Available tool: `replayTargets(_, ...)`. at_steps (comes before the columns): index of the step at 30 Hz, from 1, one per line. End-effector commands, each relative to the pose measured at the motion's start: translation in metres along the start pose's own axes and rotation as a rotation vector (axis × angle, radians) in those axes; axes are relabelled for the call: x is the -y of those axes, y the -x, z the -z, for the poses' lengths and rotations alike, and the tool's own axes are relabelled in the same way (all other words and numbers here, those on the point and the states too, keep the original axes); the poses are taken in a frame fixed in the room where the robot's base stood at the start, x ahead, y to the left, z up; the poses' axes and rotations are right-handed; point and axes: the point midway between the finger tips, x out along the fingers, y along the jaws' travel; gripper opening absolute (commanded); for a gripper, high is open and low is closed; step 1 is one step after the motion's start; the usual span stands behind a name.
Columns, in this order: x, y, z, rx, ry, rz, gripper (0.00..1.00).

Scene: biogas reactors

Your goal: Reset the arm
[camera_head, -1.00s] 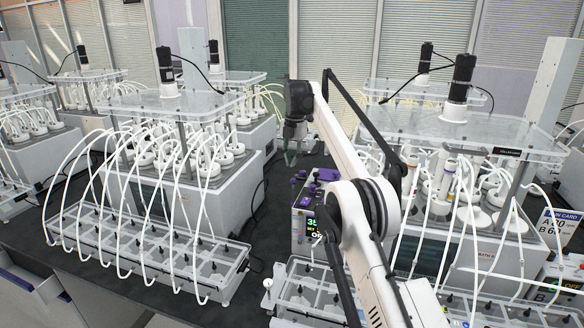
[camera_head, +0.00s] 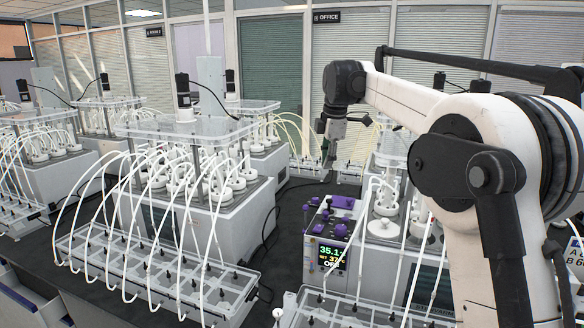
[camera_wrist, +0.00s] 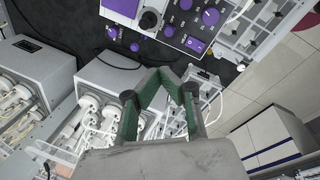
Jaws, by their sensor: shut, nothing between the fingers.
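My arm reaches in from the right in the head view, high over the bench. My gripper (camera_head: 327,152) hangs from its end, pointing down, behind and above a control box (camera_head: 313,238) with purple knobs and a lit display. In the wrist view my gripper (camera_wrist: 170,76) shows green-lined fingers drawn together, with nothing held. The control box's purple-and-grey panel (camera_wrist: 168,36) shows beyond the fingertips, apart from them.
A reactor unit (camera_head: 200,205) with white tubes and a clear bottle rack (camera_head: 165,285) stands left of the control box. Another reactor unit (camera_head: 385,235) is close on the right, partly behind my arm.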

Motion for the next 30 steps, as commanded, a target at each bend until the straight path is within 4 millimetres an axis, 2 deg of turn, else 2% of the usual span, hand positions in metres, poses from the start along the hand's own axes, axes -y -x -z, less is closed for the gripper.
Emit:
replayTargets(1, 0.014, 0.006, -0.002, 0.003, -0.050, -0.011, 0.00)
replayTargets(9, 0.080, 0.030, -0.010, 0.010, -0.331, -0.081, 0.00)
replayTargets(16, 0.146, 0.038, -0.014, 0.001, -0.570, -0.143, 0.00)
replayTargets(23, 0.218, 0.034, -0.017, -0.022, -0.809, -0.205, 0.00)
replayTargets(30, 0.297, 0.015, -0.017, -0.061, -1.053, -0.269, 0.00)
